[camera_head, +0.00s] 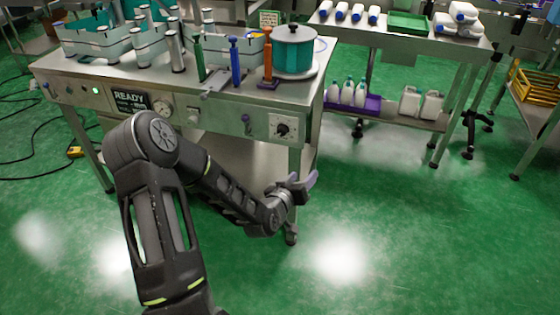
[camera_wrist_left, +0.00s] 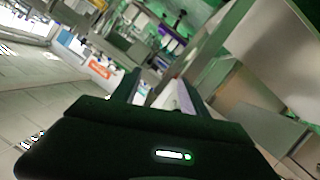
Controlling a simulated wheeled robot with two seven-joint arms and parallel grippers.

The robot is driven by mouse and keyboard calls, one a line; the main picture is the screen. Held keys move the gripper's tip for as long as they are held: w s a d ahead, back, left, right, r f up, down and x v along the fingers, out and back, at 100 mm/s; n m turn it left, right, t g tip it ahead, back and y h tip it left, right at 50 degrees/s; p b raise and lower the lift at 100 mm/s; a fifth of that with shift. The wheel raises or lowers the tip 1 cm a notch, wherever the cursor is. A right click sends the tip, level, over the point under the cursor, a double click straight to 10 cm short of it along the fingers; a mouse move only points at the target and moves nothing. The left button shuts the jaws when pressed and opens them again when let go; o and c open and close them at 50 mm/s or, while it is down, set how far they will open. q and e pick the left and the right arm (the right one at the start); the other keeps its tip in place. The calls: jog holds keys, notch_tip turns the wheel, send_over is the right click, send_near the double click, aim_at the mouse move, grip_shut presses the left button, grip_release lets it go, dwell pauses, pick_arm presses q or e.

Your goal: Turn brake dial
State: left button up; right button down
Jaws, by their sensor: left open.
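The brake dial (camera_head: 283,129) is a black knob on a pale square plate at the right end of the metal workbench's front panel. My left gripper (camera_head: 302,184) is below and slightly right of the dial in the head view, apart from it. In the left wrist view my left gripper's fingers (camera_wrist_left: 158,92) stand apart with nothing seen held between them. The dial cannot be made out in the left wrist view. My right gripper is not in view.
The workbench (camera_head: 140,80) carries bins, bottles, coloured upright posts and a teal spool (camera_head: 294,52). A shelved table (camera_head: 400,45) stands behind at the right. Green floor in front is clear.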

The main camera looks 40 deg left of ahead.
aim_at(281, 134)
pick_arm(q)
jog(key=a+r+n+t+y+b, duration=0.1)
jog(key=a+r, duration=0.4)
jog(key=a, duration=0.5)
jog(key=shift+s+t+y+b, duration=0.25)
jog(key=shift+t+y+b, duration=0.5)
jog(key=shift+y, duration=0.45)
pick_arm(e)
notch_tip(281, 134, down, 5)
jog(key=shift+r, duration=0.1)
pick_arm(q)
jog(key=shift+w+a+f, duration=0.1)
jog(key=shift+a, duration=0.05)
jog(key=x, duration=0.7)
jog(key=shift+w+a+b, duration=0.15)
jog(key=shift+w+b, duration=0.15)
jog(key=shift+b, duration=0.05)
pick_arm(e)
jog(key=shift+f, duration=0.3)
pick_arm(q)
grip_shut()
